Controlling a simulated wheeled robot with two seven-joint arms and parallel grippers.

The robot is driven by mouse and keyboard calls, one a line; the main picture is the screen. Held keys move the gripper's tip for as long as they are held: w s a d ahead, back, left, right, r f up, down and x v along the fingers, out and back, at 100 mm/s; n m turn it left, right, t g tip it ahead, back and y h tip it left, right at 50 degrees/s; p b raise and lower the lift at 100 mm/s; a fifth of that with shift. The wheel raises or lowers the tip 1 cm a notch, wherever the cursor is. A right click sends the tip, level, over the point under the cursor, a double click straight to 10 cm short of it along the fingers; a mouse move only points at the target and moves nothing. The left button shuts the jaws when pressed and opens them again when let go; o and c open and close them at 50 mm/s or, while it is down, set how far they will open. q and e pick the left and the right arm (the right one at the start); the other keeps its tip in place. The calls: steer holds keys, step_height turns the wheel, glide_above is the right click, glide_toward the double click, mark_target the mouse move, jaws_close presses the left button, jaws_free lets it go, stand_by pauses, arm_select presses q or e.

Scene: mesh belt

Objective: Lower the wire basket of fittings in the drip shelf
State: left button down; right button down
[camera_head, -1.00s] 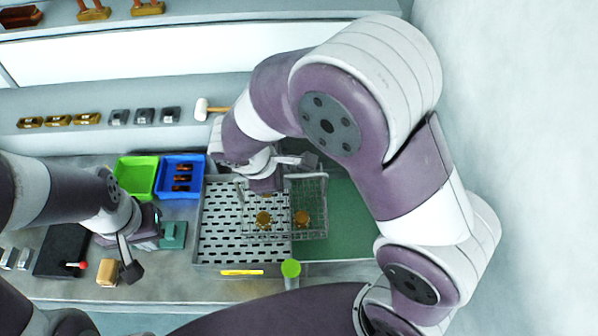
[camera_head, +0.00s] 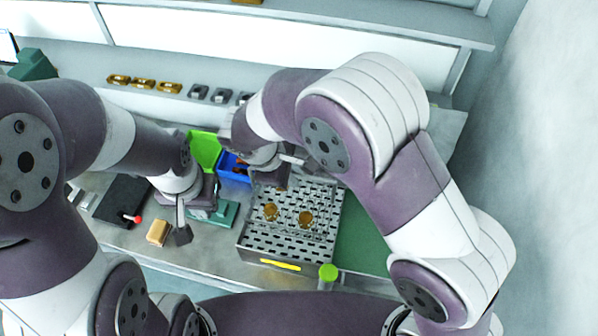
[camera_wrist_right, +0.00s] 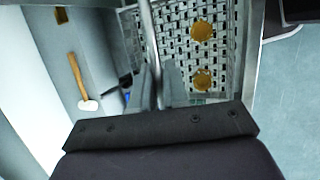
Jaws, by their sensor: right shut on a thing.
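The wire basket (camera_head: 288,222) holds two brass fittings (camera_head: 305,219) and is over the perforated drip shelf (camera_head: 312,263). I cannot tell whether its bottom touches the shelf. My right gripper (camera_head: 277,180) is shut on the basket's handle, and the thin handle bar shows between the fingers (camera_wrist_right: 153,88) in the right wrist view. The fittings (camera_wrist_right: 203,31) show there over the slotted plate. My left gripper (camera_head: 182,228) hangs beside a teal block, away from the basket; its jaw opening is unclear.
Green (camera_head: 205,150) and blue (camera_head: 234,172) bins stand behind and left of the shelf. A green mat (camera_head: 362,240) lies to its right. A green-capped post (camera_head: 328,272) stands in front. A tan block (camera_head: 158,232) and black pad (camera_head: 122,200) lie left. A mallet (camera_wrist_right: 78,78) lies behind.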

stand_by(0.6)
steer(key=b, duration=0.4)
glide_above(293, 207)
steer(key=shift+w+f, duration=0.15)
steer(key=shift+f, duration=2.75)
steer(key=shift+f+b, duration=0.4)
steer(key=shift+f, duration=0.3)
steer(key=shift+s+d+f+b, duration=0.1)
steer(key=shift+s+f+b, duration=0.2)
steer(key=shift+f, duration=0.3)
steer(key=c, duration=1.2)
jaws_free()
steer(key=shift+o, duration=0.8)
steer(key=shift+w, duration=0.15)
steer(key=shift+r, duration=0.2)
